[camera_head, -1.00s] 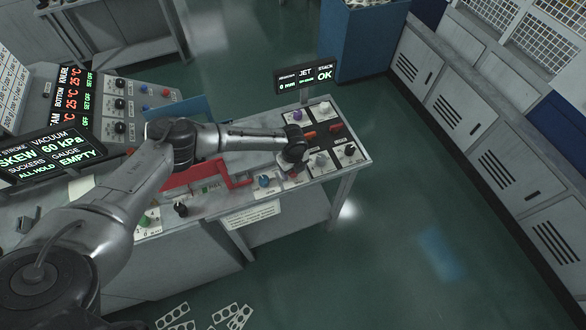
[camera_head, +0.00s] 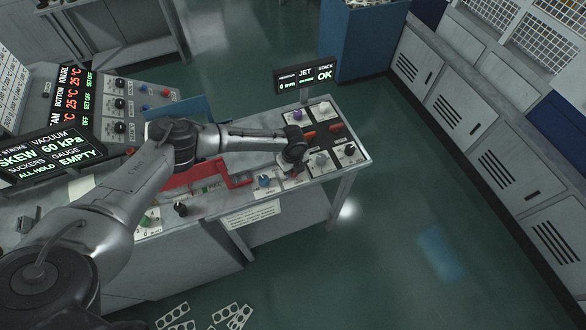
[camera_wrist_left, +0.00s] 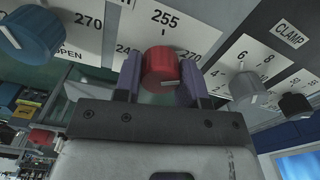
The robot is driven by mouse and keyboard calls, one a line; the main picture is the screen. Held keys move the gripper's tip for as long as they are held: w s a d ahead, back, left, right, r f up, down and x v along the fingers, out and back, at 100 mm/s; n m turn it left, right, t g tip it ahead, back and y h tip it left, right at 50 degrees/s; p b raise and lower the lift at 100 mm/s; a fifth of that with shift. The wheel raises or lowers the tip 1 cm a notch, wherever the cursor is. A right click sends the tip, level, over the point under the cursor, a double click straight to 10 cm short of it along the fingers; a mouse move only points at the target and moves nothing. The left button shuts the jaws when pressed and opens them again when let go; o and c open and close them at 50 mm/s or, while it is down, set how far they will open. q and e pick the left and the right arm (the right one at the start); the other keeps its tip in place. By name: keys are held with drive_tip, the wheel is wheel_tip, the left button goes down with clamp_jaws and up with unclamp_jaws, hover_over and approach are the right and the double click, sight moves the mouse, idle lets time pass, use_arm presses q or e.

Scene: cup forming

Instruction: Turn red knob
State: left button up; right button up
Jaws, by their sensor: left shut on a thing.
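The red knob (camera_wrist_left: 160,70) shows in the left wrist view, below a white dial plate (camera_wrist_left: 166,28) marked 255. My left gripper (camera_wrist_left: 160,78) is shut on it, with a purple finger pad on each side. In the head view my left gripper (camera_head: 292,168) is over the front part of the control bench and largely covers the red knob. My right gripper is not in view.
In the left wrist view a blue knob (camera_wrist_left: 32,30) is on the left, and a grey knob (camera_wrist_left: 244,88) and a black knob (camera_wrist_left: 294,104) are on the right. In the head view a small display (camera_head: 306,74) stands behind the bench (camera_head: 318,198). Open floor lies to the right.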

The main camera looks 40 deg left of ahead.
use_arm(q)
drive_tip(key=n+p, duration=0.1)
drive_tip(key=n, duration=0.2)
drive_tip(key=shift+r+p, duration=0.1)
drive_tip(key=shift+p, duration=0.3)
drive_tip(key=n+p, duration=0.2)
drive_tip(key=n, duration=0.2)
drive_tip(key=shift+n, duration=0.3)
drive_tip(key=n+p, duration=0.2)
drive_tip(key=n, duration=0.2)
drive_tip(key=shift+n+p, duration=0.7)
drive_tip(key=shift+n, duration=1)
drive_tip(key=o, duration=0.9)
